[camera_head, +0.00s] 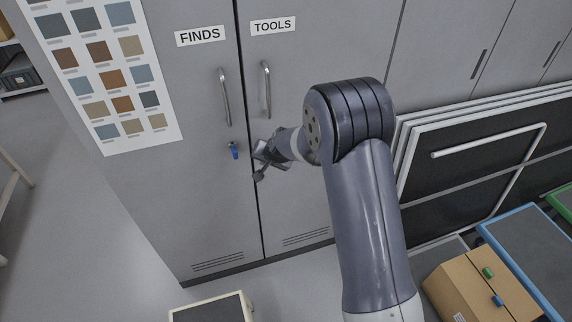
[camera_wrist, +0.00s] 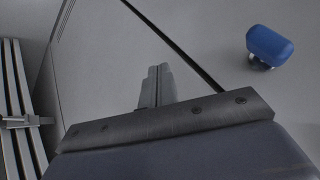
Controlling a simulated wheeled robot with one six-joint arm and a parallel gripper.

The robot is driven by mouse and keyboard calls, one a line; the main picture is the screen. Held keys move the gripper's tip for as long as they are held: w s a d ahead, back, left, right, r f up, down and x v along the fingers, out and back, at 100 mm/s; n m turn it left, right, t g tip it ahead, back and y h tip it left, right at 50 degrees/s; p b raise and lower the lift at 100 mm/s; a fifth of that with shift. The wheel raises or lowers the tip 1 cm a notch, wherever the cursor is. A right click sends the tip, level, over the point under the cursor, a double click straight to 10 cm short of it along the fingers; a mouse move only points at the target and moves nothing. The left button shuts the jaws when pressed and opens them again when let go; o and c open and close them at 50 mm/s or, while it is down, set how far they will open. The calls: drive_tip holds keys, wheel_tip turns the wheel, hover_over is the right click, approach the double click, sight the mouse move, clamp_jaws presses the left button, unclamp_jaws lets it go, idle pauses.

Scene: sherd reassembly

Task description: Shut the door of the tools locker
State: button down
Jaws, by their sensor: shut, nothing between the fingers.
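The tools locker door (camera_head: 305,60) is grey, carries a TOOLS label (camera_head: 273,25) and has a vertical bar handle (camera_head: 266,90). It looks flush or nearly flush with the finds door (camera_head: 200,110) to its left, with a thin dark line between them. My gripper (camera_head: 261,166) is at the tools door's left edge, below the handle. In the wrist view my gripper's fingers (camera_wrist: 156,80) are together and empty, pointing at grey door surface beside the dark seam (camera_wrist: 180,48). Whether they touch the door cannot be told. My arm hides part of the tools door.
A blue key or knob (camera_head: 234,150) sticks out of the finds door, left of my gripper; it also shows in the wrist view (camera_wrist: 268,45). Framed dark panels (camera_head: 470,165) lean at the right. A cardboard box (camera_head: 480,285) stands at lower right. Floor is clear at left.

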drive_tip(key=s+a+r+p, duration=0.1)
drive_tip(key=s+r, duration=0.5)
drive_tip(key=r, duration=0.1)
drive_tip(key=shift+a+r, duration=0.4)
drive_tip(key=shift+f, duration=0.15)
